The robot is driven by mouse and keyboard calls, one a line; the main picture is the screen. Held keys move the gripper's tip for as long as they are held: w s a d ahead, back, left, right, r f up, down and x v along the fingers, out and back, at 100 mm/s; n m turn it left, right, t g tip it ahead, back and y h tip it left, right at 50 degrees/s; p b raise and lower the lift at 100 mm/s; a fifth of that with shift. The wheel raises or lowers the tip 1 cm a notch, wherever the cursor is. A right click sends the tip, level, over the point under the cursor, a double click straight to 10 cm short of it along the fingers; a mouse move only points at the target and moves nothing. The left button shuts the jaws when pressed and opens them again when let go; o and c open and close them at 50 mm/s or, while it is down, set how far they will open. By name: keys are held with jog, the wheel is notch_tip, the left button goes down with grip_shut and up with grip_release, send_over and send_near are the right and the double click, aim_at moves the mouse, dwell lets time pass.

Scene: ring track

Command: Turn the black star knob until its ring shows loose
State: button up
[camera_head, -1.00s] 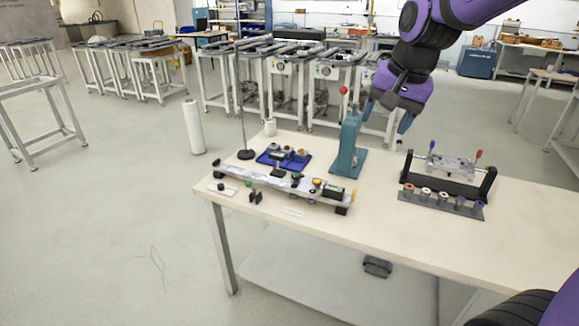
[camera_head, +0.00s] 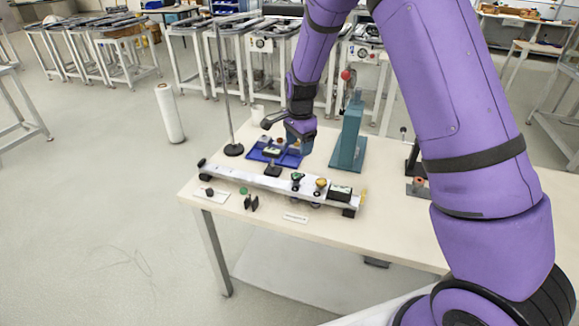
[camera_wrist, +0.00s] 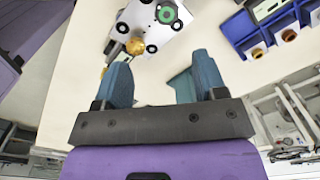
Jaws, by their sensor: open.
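The long pale rail (camera_head: 250,180) lies on the table and carries several small fittings. A small dark knob with a touch of green (camera_head: 297,178) stands on it, beside a gold knob (camera_head: 321,184). I take the dark one for the star knob, but its shape is too small to tell. In the wrist view a green ring (camera_wrist: 166,14) shows at the top edge, with the gold knob (camera_wrist: 136,46) below it to the left. My gripper (camera_head: 303,146) hangs above and behind the rail, open and empty. Its teal fingers (camera_wrist: 162,70) are apart and touch nothing.
A blue tray (camera_head: 288,161) with small parts lies behind the rail. A teal press (camera_head: 349,140) with a red ball stands just right of my gripper. A thin stand (camera_head: 233,150) rises at the left. A white card (camera_head: 295,217) lies on clear table in front.

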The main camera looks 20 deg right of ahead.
aim_at(296, 175)
jog(key=f, duration=0.8)
jog(key=w+f, duration=0.1)
jog(key=f, duration=0.3)
jog(key=shift+w+a+f, duration=0.1)
jog(key=shift+a, duration=0.05)
jog(key=shift+c, duration=0.5)
jog(key=c, duration=0.8)
jog(key=shift+c, duration=0.2)
